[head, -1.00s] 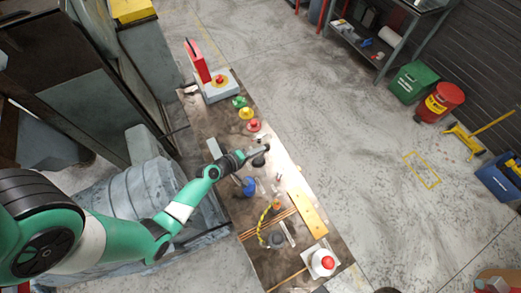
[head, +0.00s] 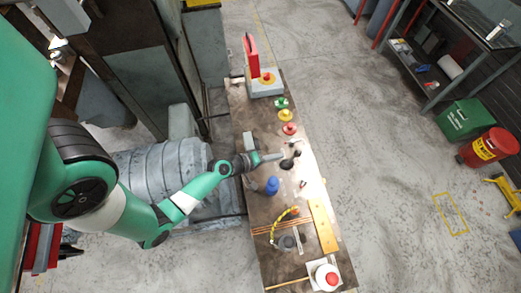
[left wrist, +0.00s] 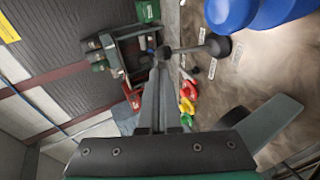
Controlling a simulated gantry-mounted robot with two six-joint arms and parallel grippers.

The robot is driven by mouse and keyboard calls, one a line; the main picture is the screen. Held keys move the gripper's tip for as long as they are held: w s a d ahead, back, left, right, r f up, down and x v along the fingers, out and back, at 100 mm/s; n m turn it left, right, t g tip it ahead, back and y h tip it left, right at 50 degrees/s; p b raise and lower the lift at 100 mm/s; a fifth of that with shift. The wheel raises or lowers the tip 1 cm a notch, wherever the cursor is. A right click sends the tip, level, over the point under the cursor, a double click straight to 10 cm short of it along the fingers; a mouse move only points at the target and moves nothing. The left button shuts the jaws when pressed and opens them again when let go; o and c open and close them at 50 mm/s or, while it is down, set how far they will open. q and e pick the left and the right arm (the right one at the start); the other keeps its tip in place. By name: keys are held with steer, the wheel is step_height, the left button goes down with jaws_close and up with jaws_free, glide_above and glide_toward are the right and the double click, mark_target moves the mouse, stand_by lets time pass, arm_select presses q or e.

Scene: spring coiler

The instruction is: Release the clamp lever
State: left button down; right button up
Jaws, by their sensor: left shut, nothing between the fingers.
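My left gripper (head: 279,156) is shut and empty, low over the workbench (head: 240,113). In the head view its tip is just left of a small dark part with a black knob (head: 297,153), which looks like the clamp lever. In the left wrist view the closed fingers (left wrist: 162,62) point up the picture, and a grey rod ending in a black round knob (left wrist: 218,46) runs right from near their tips. I cannot tell whether they touch. The lever's pivot is hard to make out. My right gripper is not in view.
Green, yellow and red buttons (head: 289,128) line the bench behind the gripper. A blue bottle (head: 272,185) stands close in front.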

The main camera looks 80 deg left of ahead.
arm_select(q)
steer(key=v, duration=0.6)
steer(key=shift+s+r, duration=0.15)
steer(key=shift+r, duration=0.35)
steer(key=shift+d, duration=0.1)
